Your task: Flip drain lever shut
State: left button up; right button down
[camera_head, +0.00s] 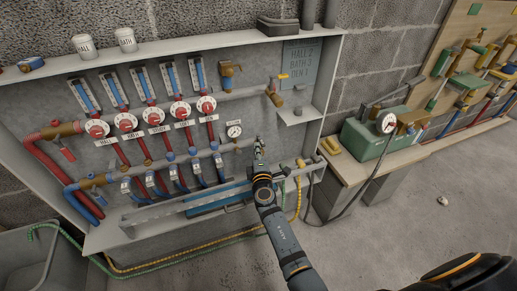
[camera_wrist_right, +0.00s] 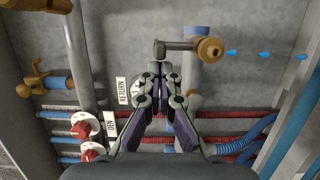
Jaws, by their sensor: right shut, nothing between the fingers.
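The drain valve (camera_wrist_right: 211,49) is a brass round fitting just beyond my fingertips in the wrist view, with blue drop marks on the wall to its right. My left gripper is not in view.
Red-dial valves (camera_head: 154,116) and a pressure gauge (camera_head: 234,131) are to the left of the gripper. A shallow tray (camera_head: 160,220) runs below the manifold. A small shelf (camera_head: 298,116) juts out at upper right. A green case (camera_head: 366,137) stands on the right bench.

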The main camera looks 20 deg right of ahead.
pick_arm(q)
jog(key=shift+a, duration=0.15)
pick_arm(e)
jog(key=shift+s, duration=0.1)
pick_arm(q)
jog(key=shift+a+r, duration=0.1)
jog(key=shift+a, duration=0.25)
pick_arm(e)
jog(key=shift+d+n+y, duration=0.3)
jog(key=shift+n+y, duration=0.1)
jog(key=shift+y, duration=0.2)
